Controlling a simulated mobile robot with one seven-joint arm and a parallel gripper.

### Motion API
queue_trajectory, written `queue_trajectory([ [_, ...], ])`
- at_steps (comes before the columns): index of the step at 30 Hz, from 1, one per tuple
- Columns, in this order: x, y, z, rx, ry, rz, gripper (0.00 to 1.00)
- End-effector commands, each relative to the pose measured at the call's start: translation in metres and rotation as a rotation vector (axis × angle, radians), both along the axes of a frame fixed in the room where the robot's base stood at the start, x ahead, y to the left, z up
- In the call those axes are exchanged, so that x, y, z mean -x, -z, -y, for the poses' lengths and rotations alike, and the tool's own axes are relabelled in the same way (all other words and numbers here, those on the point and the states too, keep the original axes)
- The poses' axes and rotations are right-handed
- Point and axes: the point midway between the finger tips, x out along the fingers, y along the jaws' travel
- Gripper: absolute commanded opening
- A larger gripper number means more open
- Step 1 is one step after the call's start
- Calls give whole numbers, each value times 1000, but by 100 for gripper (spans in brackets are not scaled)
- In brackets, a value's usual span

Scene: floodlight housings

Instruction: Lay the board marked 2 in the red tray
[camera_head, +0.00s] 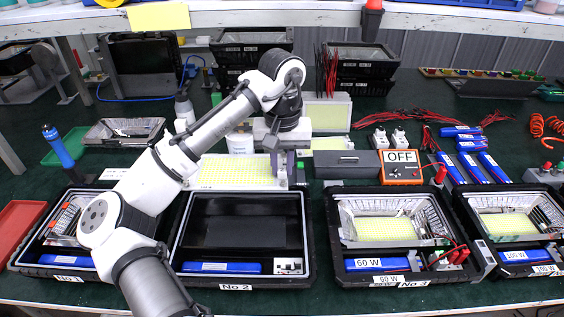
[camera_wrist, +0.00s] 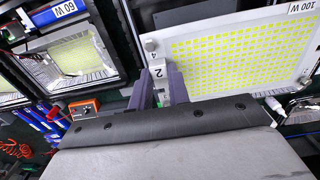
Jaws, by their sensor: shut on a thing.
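A white board with a grid of yellow LEDs (camera_head: 232,172) lies or hangs behind the housing No 2, at my gripper. In the wrist view the board (camera_wrist: 240,55) fills the upper right, with a tab reading 2 at its left edge. My gripper (camera_head: 281,168) is shut on that tab; its fingers show in the wrist view (camera_wrist: 162,88). I cannot tell whether the board is clear of the table. The red tray (camera_head: 22,228) is at the far left edge of the head view, partly cut off, and its visible part is empty.
Black housing No 2 (camera_head: 312,240) is in front of my gripper, with a blue driver inside. Housing No 3 (camera_head: 334,262) is to its right. A blue-handled tool (camera_head: 58,146) stands near the green tray (camera_head: 50,158). A shelf (camera_head: 260,18) crosses above.

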Motion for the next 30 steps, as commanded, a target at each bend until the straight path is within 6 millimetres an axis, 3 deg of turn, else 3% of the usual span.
queue_trajectory([
  [21,0,-41,0,0,0,1,0],
  [30,0,-43,0,0,0,1,0],
])
